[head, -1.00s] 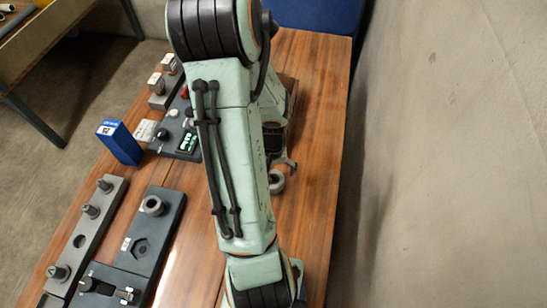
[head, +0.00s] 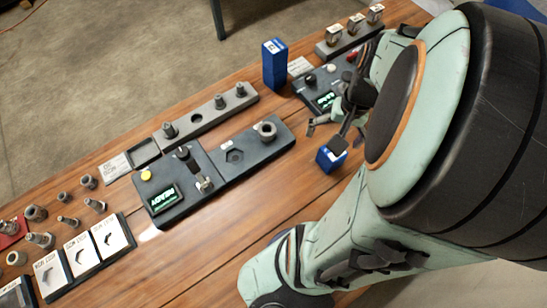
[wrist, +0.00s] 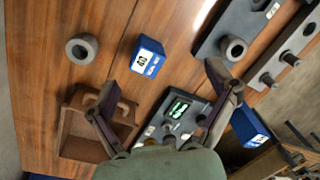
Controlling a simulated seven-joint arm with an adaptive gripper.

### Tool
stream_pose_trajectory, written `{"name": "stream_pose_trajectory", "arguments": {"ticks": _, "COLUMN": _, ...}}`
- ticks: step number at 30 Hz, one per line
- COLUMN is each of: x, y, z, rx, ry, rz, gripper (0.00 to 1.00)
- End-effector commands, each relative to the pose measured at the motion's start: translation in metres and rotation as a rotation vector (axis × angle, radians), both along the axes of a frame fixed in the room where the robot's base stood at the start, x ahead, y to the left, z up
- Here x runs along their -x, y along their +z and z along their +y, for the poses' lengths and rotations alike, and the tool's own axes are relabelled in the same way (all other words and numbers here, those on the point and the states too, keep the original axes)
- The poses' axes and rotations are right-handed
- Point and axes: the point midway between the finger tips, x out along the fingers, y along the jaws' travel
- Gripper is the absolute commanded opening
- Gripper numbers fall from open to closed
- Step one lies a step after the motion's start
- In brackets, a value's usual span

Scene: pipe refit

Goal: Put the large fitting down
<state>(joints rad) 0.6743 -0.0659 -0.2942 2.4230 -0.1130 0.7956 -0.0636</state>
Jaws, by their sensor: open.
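A thick grey ring-shaped fitting (wrist: 82,48) lies flat on the bare wood in the wrist view, apart from my gripper. My arm hides that spot in the head view. A similar grey ring (wrist: 234,48) sits on a dark plate, also seen in the head view (head: 265,131). I cannot tell for certain which ring is the large fitting. My gripper (wrist: 166,100) is open and empty, its fingers spread wide above the table. In the head view my gripper (head: 326,134) is near a small blue box (head: 331,158).
The small blue box (wrist: 147,58) lies between the loose ring and the plate. A wooden tray (wrist: 72,148) is at lower left. A control box (wrist: 178,110) with a green display lies below my fingers.

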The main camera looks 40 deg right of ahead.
Motion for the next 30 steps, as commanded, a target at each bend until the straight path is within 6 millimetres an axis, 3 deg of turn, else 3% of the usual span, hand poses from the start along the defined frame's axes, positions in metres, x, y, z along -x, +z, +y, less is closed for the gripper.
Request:
{"name": "stream_pose_trajectory", "arguments": {"ticks": 1, "x": -0.017, "y": 0.014, "z": 0.037, "rx": -0.003, "ry": 0.167, "rz": -0.019, "gripper": 0.86}}
{"name": "stream_pose_trajectory", "arguments": {"ticks": 3, "x": -0.024, "y": 0.03, "z": 0.086, "rx": -0.01, "ry": 0.383, "rz": -0.023, "gripper": 0.86}}
{"name": "stream_pose_trajectory", "arguments": {"ticks": 6, "x": -0.014, "y": 0.044, "z": 0.139, "rx": -0.003, "ry": 0.642, "rz": -0.013, "gripper": 0.86}}
{"name": "stream_pose_trajectory", "arguments": {"ticks": 9, "x": 0.003, "y": 0.052, "z": 0.169, "rx": 0.016, "ry": 0.822, "rz": 0.0, "gripper": 0.86}}
{"name": "stream_pose_trajectory", "arguments": {"ticks": 14, "x": 0.017, "y": 0.055, "z": 0.184, "rx": 0.032, "ry": 0.931, "rz": 0.013, "gripper": 0.86}}
{"name": "stream_pose_trajectory", "arguments": {"ticks": 30, "x": 0.017, "y": 0.055, "z": 0.184, "rx": 0.032, "ry": 0.931, "rz": 0.013, "gripper": 0.86}}
